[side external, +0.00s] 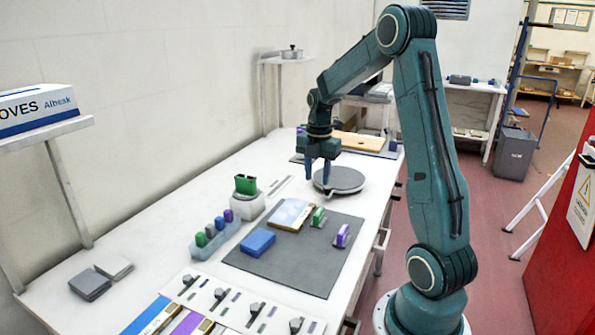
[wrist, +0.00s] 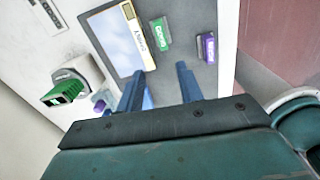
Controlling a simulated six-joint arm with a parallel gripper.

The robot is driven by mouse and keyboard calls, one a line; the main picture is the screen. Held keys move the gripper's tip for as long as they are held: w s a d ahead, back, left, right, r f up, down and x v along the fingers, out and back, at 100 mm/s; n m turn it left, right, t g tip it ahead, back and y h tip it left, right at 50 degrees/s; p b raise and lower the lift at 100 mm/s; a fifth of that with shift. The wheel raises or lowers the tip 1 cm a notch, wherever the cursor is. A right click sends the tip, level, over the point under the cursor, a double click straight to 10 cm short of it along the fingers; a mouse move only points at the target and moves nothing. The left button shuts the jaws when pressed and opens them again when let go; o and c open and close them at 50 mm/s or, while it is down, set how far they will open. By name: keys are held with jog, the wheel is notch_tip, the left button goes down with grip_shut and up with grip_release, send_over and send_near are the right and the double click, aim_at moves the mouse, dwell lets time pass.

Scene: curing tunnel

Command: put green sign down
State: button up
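A small green sign (side external: 318,217) with a pale base stands on the grey mat (side external: 290,272), next to a purple sign (side external: 342,235). The green sign (wrist: 160,35) and purple sign (wrist: 207,47) also show near the top of the wrist view, both with lettering. My gripper (side external: 318,179) is above the work table, at the near-left side of a round grey disc (side external: 345,181), behind the green sign. Its two blue fingers are apart with nothing held between them, as the wrist view (wrist: 160,72) also shows.
A framed panel (side external: 291,214) and a blue block (side external: 258,242) lie on the mat. A green piece (side external: 245,184) sits on a white holder (side external: 246,210). A tray (side external: 214,240) holds several coloured blocks. The mat's front part is clear.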

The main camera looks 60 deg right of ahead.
jog(key=s+a+r+m+t, duration=0.1)
jog(key=a+r+m, duration=0.35)
jog(key=a, duration=0.35)
jog(key=s+a+r+m+t, duration=0.1)
jog(key=s+a+r+m, duration=0.15)
jog(key=a+r, duration=0.4)
jog(key=s+a+m+t, duration=0.3)
jog(key=s+a+m, duration=0.7)
jog(key=a, duration=0.3)
jog(key=shift+s+a+r, duration=0.15)
jog(key=shift+s+a, duration=0.1)
jog(key=shift+s, duration=0.15)
